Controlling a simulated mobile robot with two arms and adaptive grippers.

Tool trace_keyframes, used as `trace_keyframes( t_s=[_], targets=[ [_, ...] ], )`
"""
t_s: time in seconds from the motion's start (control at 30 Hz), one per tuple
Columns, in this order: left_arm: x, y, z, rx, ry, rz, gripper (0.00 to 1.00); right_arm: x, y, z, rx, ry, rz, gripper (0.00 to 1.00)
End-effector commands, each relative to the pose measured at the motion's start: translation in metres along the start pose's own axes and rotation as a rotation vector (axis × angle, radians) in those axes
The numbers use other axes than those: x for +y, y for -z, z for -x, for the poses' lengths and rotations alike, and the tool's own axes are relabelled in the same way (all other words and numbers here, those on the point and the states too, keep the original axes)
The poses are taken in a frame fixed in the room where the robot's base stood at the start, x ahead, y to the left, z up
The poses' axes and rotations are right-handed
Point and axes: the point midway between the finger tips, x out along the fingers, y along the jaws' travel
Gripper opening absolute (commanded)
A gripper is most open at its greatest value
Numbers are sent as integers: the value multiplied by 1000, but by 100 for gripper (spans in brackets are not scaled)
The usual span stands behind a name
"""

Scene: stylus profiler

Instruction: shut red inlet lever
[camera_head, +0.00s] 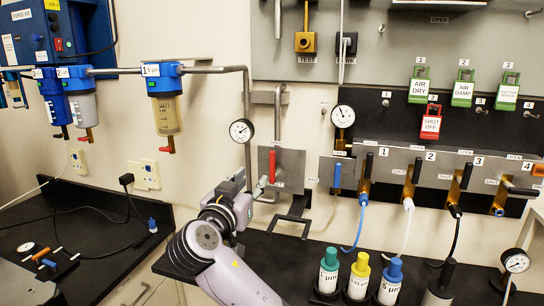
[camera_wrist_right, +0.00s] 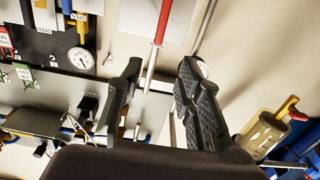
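The red inlet lever (camera_head: 272,166) is on a small grey plate on the wall, left of the blue lever (camera_head: 337,175). Its red handle lies upright along the plate; its small labels are unreadable. In the right wrist view the red lever (camera_wrist_right: 161,25) shows beyond the fingers, in line with the gap between them. My right gripper (camera_wrist_right: 160,78) is open, with a black finger on each side of that gap and nothing held. In the head view my right arm comes up from below and ends just left of and below the lever. My left gripper is not in view.
Gauges flank the lever plate on the left (camera_head: 241,131) and right (camera_head: 343,116). Filter bowls (camera_head: 167,115) hang from a pipe at left. Black valve handles line the panel at right. Capped bottles with green (camera_head: 329,260), yellow and blue tops stand on the dark counter below.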

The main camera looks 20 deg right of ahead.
Motion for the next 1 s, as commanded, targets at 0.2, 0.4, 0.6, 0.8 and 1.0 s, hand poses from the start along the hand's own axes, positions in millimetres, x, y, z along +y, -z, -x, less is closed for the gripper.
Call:
trace_keyframes(
  t_s=[0.2,0.4,0.6,0.8,1.0],
  targets=[
    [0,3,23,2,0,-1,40,2,5,-45,-1,-5,7,33],
    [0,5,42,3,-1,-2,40,2,5,-89,-2,-4,7,33],
    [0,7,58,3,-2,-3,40,2,3,-129,-3,-3,6,33],
    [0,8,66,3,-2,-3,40,1,1,-153,-3,-1,4,33],
    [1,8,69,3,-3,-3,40,1,-1,-162,-4,0,3,33]
  ],
)
